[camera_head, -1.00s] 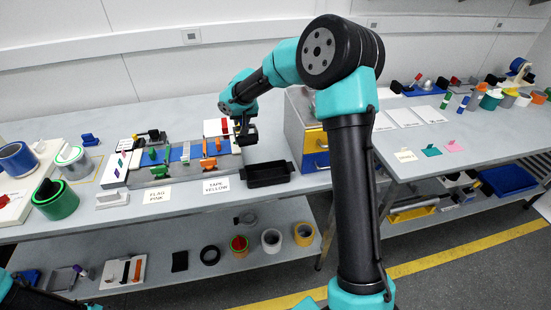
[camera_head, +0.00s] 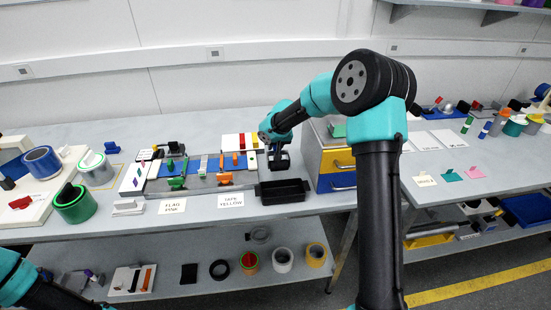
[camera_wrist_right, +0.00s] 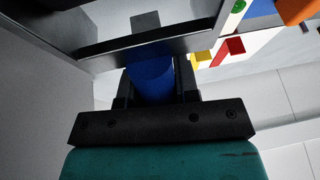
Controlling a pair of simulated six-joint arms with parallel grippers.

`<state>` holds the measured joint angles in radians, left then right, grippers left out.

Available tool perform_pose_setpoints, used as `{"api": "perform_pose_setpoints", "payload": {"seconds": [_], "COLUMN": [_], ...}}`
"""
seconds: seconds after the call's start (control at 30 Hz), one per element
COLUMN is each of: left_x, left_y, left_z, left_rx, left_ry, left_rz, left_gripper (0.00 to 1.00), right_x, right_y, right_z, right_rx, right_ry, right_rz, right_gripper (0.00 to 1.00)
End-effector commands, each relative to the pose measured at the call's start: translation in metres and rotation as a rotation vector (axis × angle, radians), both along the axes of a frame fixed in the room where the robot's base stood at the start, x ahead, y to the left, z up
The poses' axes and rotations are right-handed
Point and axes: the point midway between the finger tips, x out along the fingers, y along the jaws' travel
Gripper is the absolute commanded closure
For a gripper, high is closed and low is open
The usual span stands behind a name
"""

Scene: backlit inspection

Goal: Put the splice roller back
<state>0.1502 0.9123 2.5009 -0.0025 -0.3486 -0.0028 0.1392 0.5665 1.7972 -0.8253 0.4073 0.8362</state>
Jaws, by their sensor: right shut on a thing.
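My right gripper (camera_head: 279,163) is at the right end of the splicing board (camera_head: 205,184), above and just behind the black tray (camera_head: 283,194). The cylinder sits between the two dark fingers, close to a grey metal edge (camera_wrist_right: 150,46). I cannot tell whether they touch. In the head view the roller is too small and dark to make out. Only part of my left arm shows at the lower left; its gripper is out of view.
A drawer cabinet (camera_head: 333,160) with yellow and blue fronts stands close on the right. Green and orange clamps (camera_head: 177,183) lie on the board. Cards (camera_head: 231,200) lie along the bench front. Tape rolls (camera_head: 74,204) stand at the left.

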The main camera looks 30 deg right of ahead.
Motion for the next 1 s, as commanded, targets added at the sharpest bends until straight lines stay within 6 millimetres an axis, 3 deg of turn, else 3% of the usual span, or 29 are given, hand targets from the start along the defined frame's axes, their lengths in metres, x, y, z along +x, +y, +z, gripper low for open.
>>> {"api": "perform_pose_setpoints", "payload": {"seconds": [0.1,0.47,0.8,1.0], "left_x": [0.0,0.0,0.0,0.0], "left_y": [0.0,0.0,0.0,0.0], "left_z": [0.0,0.0,0.0,0.0], "left_rx": [0.0,0.0,0.0,0.0], "left_ry": [0.0,0.0,0.0,0.0], "left_rz": [0.0,0.0,0.0,0.0], "left_gripper": [1.0,1.0,1.0,1.0], "right_x": [0.0,0.0,0.0,0.0], "right_y": [0.0,0.0,0.0,0.0], "right_z": [-0.012,-0.015,-0.049,-0.051], "right_rx": [-0.001,-0.001,0.0,0.0], "right_ry": [0.0,-0.002,0.0,-0.002], "right_rz": [0.001,0.0,0.001,0.0], "right_gripper": [0.95,0.95,0.95,0.95]}}
